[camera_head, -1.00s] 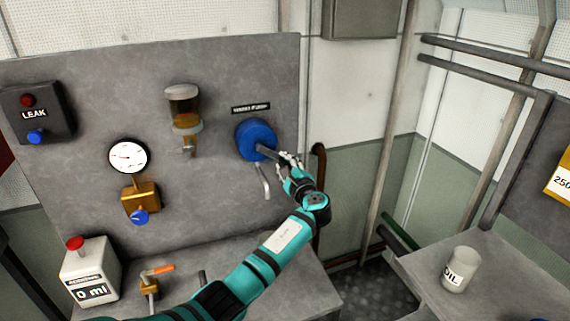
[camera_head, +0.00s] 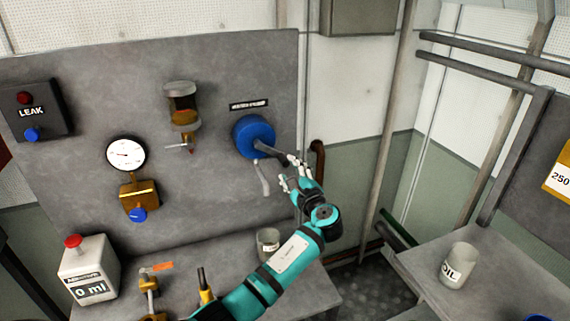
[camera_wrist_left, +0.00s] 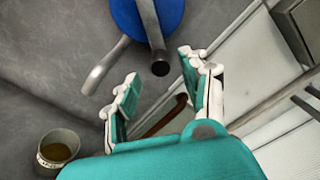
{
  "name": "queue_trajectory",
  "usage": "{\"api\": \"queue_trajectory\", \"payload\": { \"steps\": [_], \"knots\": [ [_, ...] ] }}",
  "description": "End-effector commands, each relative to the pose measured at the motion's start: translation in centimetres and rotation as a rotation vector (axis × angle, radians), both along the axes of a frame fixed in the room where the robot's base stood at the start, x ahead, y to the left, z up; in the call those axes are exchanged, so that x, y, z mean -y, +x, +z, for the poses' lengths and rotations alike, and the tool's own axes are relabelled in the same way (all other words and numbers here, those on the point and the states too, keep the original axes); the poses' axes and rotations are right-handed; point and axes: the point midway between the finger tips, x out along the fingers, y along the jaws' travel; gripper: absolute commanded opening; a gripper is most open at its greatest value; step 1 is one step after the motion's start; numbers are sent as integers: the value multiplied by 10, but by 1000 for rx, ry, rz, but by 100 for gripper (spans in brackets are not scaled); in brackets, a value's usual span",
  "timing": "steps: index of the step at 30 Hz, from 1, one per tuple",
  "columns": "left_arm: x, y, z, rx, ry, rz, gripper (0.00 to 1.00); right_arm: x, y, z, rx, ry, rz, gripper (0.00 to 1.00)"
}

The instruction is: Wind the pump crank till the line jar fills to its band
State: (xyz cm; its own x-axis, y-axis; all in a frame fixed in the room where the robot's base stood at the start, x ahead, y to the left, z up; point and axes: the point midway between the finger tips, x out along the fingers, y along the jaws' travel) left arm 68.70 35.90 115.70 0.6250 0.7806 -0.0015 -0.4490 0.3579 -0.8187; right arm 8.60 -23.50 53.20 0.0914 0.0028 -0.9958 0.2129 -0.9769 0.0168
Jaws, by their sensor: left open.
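The blue pump hub (camera_head: 254,137) is on the grey panel, with a dark crank handle (camera_head: 270,150) sticking out and a spout (camera_head: 262,180) below. My left gripper (camera_head: 298,170) is open just right of the handle's end. In the left wrist view the handle's end (camera_wrist_left: 160,68) appears between or just beyond the spread fingers (camera_wrist_left: 161,70), with no clear contact. A glass jar (camera_head: 183,112) with amber liquid hangs on the panel. A small labelled cup (camera_head: 268,243) stands on the bench; the wrist view shows brown liquid in it (camera_wrist_left: 58,150). My right gripper is out of view.
A gauge (camera_head: 126,154) above a brass valve (camera_head: 139,192) and a LEAK box (camera_head: 35,110) are on the panel's left. A 0 ml counter box (camera_head: 88,268) stands on the bench. An OIL jar (camera_head: 458,266) stands on the right bench. A brown pipe (camera_head: 317,165) runs close by the gripper.

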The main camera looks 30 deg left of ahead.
Motion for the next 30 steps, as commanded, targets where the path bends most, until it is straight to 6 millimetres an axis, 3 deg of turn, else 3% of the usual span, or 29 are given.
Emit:
{"api": "queue_trajectory", "payload": {
  "steps": [3, 10, 30],
  "knots": [
    [21, -16, -1, -1, -3, -2, 46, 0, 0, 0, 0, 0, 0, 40],
    [44, -35, 0, 0, -1, -1, 46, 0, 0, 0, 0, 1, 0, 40],
    [47, -38, 0, 0, 0, 0, 46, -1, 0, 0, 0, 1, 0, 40]
  ]
}}
